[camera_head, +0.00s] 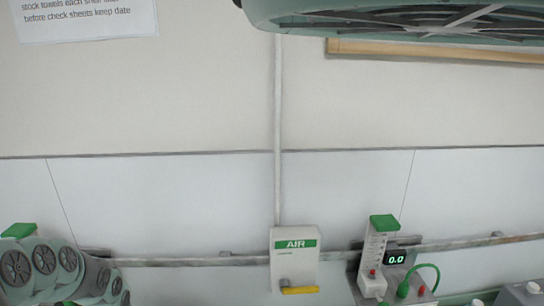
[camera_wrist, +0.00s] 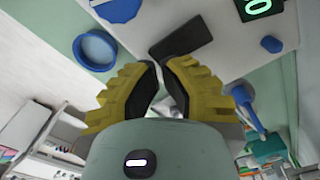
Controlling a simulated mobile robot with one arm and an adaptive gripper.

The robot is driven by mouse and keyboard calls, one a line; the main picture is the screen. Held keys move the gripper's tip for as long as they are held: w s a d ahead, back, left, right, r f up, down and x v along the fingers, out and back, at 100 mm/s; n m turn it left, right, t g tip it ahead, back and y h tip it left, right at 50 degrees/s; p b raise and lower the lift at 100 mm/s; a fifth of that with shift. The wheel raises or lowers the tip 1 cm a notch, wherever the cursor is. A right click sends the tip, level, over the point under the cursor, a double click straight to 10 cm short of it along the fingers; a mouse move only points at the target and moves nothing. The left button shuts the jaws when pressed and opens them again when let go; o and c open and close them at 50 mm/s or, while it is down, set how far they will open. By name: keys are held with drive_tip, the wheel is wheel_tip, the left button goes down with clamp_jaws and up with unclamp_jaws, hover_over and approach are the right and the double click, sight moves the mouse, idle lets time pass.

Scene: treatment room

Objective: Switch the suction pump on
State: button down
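In the wrist view, a pale grey unit (camera_wrist: 231,50), which looks like the suction pump, fills the upper middle. It bears a lit green display (camera_wrist: 258,7), a blue knob (camera_wrist: 272,44) and a dark rectangular part (camera_wrist: 181,38). I cannot tell whether that part is the switch or its position. My gripper (camera_wrist: 158,64) has yellow fingers with black pads, drawn close together with a narrow gap and nothing visibly held. Its tips show just below the dark part; contact cannot be told. The fingertips are not seen in the head view.
A blue round cup or ring (camera_wrist: 95,50) lies left of the fingers; a blue and teal item (camera_wrist: 265,146) is at right. In the head view, an AIR box (camera_head: 294,262) with yellow lever and a device reading 0.0 (camera_head: 396,258) with green tubing line the wall rail (camera_head: 190,261).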

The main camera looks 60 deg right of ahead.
drive_tip(key=shift+r+p, duration=1.75)
drive_tip(key=shift+r, duration=0.7)
drive_tip(key=shift+f, duration=0.1)
